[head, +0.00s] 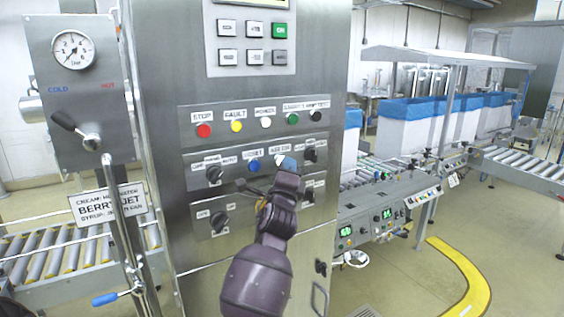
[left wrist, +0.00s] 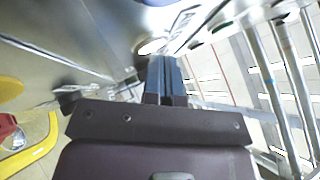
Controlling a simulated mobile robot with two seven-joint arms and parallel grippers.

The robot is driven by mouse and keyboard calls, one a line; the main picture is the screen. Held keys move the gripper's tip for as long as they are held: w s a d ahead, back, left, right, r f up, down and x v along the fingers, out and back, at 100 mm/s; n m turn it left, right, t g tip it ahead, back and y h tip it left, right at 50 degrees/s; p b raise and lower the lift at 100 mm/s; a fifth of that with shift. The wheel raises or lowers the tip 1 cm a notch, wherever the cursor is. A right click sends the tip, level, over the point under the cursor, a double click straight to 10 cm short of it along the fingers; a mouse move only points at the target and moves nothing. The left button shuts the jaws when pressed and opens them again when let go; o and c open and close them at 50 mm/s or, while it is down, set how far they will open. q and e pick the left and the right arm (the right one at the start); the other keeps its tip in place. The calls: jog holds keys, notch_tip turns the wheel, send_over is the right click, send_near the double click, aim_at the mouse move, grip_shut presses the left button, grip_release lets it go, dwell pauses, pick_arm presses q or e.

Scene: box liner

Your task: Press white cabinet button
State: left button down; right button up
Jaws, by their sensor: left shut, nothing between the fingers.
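The metal cabinet (head: 185,65) stands upright in the middle of the head view. A second white button (head: 266,122) is in the row above, between yellow and green. My left gripper is shut and empty, its fingertips at the lower white button. In the left wrist view the shut fingers (left wrist: 167,72) point at the cabinet face, with a pale round button (left wrist: 151,46) beside their tips. I cannot tell whether they touch it.
Black rotary knobs (head: 214,174) flank the lower row. A red button (head: 204,130) and a black one (head: 316,115) end the upper row. A gauge panel (head: 80,90) with a lever stands left. Roller conveyors (head: 70,258) and a control desk (head: 375,205) lie on either side.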

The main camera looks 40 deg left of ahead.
pick_arm(q)
jog(key=shift+s+d, duration=0.3)
jog(key=shift+d, duration=0.4)
dwell(0.4)
jog(key=shift+d, duration=0.1)
jog(key=d, duration=0.1)
jog(key=s+d, duration=0.1)
jog(key=d, duration=0.1)
jog(key=s+d, duration=0.1)
jog(key=shift+d, duration=0.2)
dwell(0.6)
